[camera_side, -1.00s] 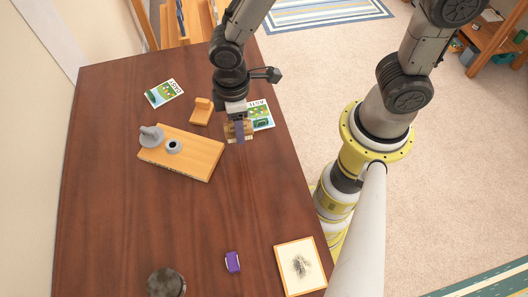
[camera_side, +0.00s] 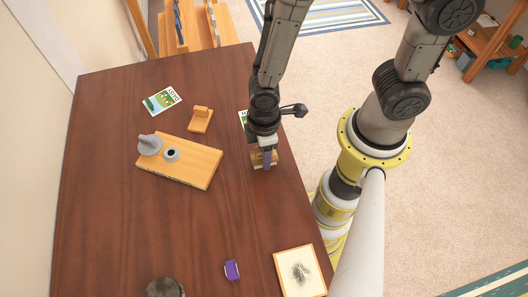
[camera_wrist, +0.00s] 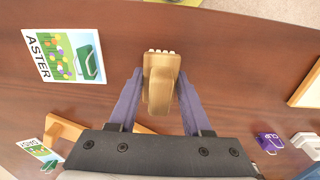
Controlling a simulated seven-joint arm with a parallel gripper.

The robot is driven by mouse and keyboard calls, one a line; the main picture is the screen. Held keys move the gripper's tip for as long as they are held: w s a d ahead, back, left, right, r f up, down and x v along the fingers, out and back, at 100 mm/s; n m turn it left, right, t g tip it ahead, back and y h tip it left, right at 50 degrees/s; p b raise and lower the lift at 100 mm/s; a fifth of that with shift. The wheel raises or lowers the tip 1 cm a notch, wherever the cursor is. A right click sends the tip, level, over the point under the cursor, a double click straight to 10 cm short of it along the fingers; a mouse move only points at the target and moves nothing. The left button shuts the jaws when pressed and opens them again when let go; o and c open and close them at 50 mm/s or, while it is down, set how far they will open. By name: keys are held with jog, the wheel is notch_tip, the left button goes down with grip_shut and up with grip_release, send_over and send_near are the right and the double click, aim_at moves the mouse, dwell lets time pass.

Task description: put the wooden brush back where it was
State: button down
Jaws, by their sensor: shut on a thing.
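The wooden brush (camera_wrist: 161,80) is a tan block with a row of pale bristle tips at its far end in the wrist view. It sits between the two purple fingers of my gripper (camera_wrist: 159,100), which is shut on it. In the side view the brush (camera_side: 258,160) shows under my gripper (camera_side: 265,158), near the table's right edge. I cannot tell whether it touches the table or hangs just above it. The aster card (camera_wrist: 65,55) lies flat to its left in the wrist view; my arm mostly hides this card in the side view (camera_side: 243,117).
On the brown table (camera_side: 130,225) are a wooden board (camera_side: 195,172) with grey pieces, a small wooden stand (camera_side: 200,122), a daisy card (camera_side: 163,100), a purple object (camera_side: 231,270), a framed picture (camera_side: 300,272) and a dark round object (camera_side: 164,287). The middle front is clear.

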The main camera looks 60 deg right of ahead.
jog(key=shift+f, duration=0.15)
jog(key=shift+c, duration=1.7)
grip_release()
jog(key=shift+f, duration=0.1)
notch_tip(320, 180, up, 12)
jog(key=shift+f, duration=0.1)
jog(key=s+d+r+m+t, duration=0.2)
jog(key=d+r+m, duration=0.2)
jog(key=d+r, duration=0.3)
jog(key=s+d+r+m+t, duration=0.3)
jog(key=d+r+m, duration=0.2)
jog(key=r, duration=0.5)
jog(key=shift+d+r+t, duration=0.3)
jog(key=shift+d, duration=0.7)
